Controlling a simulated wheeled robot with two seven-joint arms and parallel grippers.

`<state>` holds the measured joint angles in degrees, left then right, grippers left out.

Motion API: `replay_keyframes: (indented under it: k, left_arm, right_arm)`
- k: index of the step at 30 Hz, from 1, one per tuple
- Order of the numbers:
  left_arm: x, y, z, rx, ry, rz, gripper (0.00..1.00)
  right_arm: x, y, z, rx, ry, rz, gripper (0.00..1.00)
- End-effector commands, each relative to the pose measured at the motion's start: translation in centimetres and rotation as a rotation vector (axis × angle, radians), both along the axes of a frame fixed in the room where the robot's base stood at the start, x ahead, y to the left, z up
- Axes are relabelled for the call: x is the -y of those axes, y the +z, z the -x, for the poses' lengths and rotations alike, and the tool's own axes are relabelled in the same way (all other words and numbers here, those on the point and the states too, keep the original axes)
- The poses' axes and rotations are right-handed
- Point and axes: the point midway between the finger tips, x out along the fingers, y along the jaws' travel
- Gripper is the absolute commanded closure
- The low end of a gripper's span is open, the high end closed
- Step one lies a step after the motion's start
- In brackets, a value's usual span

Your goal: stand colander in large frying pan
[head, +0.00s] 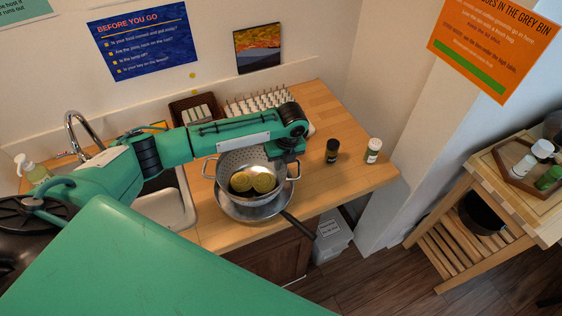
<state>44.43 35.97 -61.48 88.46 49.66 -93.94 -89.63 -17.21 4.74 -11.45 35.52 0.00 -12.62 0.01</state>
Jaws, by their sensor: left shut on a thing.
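The metal colander (233,163) is over the large frying pan (229,207) on the wooden counter. The fingertips are mostly hidden. My right gripper is not in view.
Behind my left arm are a dish rack (262,103) and a brown basket (190,108). A dark jar (332,151) and a white-labelled jar (373,151) stand to the right. The sink (172,207) and tap (84,133) are left. Counter between pan and jars is clear.

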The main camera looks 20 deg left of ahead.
Motion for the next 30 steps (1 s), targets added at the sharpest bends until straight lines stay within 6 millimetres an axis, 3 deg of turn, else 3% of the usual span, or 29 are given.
replay_keyframes:
  k: [4,5,6,8,20,30]
  left_arm:
    - [0.0,-0.2,0.0,0.0,0.0,0.0,1.0]
    - [0.0,-0.2,0.0,0.0,0.0,0.0,0.85]
    - [0.0,-0.2,0.0,0.0,0.0,0.0,0.77]
    - [0.0,-0.2,0.0,0.0,0.0,0.0,0.69]
    - [0.1,0.6,-0.1,0.004,0.0,0.002,0.69]
    - [1.2,7.3,-0.3,0.005,-0.002,0.001,0.69]
  right_arm:
    - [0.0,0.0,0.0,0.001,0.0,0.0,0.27]
    - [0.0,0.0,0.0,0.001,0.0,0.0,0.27]
    - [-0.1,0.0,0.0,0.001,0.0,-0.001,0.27]
    - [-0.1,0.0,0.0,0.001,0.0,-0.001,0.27]
    - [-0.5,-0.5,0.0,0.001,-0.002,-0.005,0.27]
    - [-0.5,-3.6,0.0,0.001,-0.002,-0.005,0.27]
